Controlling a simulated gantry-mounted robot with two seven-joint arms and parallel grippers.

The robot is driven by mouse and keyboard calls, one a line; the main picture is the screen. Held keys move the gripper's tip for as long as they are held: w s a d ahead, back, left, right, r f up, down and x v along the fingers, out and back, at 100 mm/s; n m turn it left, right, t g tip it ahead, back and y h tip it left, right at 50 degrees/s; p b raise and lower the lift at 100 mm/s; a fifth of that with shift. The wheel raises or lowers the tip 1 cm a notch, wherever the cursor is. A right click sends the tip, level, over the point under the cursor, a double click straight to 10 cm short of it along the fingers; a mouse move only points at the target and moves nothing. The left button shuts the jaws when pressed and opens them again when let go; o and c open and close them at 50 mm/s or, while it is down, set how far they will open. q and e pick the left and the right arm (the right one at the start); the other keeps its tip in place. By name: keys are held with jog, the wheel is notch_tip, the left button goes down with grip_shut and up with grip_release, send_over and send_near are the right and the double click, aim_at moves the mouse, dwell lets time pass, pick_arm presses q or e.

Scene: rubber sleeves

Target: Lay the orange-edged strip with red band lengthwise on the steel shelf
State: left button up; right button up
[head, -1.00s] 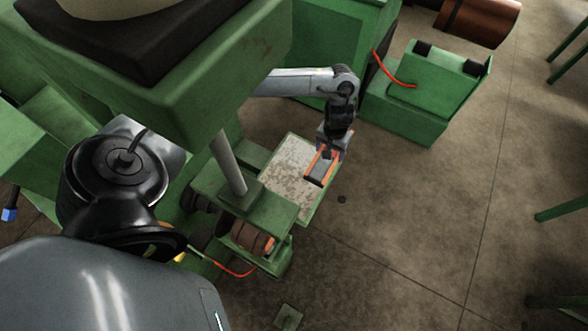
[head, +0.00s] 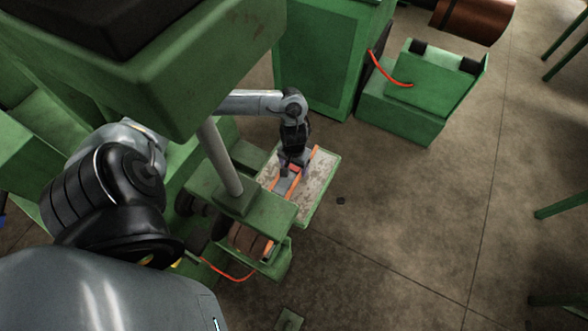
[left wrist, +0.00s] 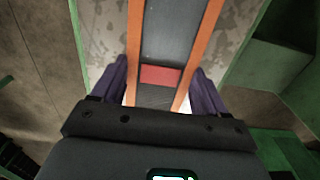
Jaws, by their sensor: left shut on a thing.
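The strip (head: 287,186) is dark grey with orange edges and a red band; it also shows in the left wrist view (left wrist: 168,35), its red band (left wrist: 160,76) near the fingers. My left gripper (head: 289,173) is shut on the strip, with purple fingers on both sides of it in the left wrist view (left wrist: 160,88). The strip is over the steel shelf (head: 320,180), a pale, stained plate with a green rim. I cannot tell whether it touches the plate. The gripper hides part of it in the head view. My right gripper is not in view.
A green machine with a grey post (head: 221,160) and a brown roller (head: 250,240) stands left of the shelf. A large green cabinet (head: 325,65) and a green box (head: 425,85) with a red cable are behind. Open concrete floor lies to the right.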

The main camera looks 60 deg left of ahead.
aim_at(294, 167)
pick_arm(q)
jog(key=shift+f, duration=1.7)
jog(key=o, duration=1.2)
jog(key=shift+f, duration=0.1)
jog(key=shift+c, duration=0.2)
notch_tip(294, 167, up, 12)
jog(key=shift+f+p, duration=0.2)
jog(key=shift+p, duration=0.7)
jog(key=shift+r, duration=0.35)
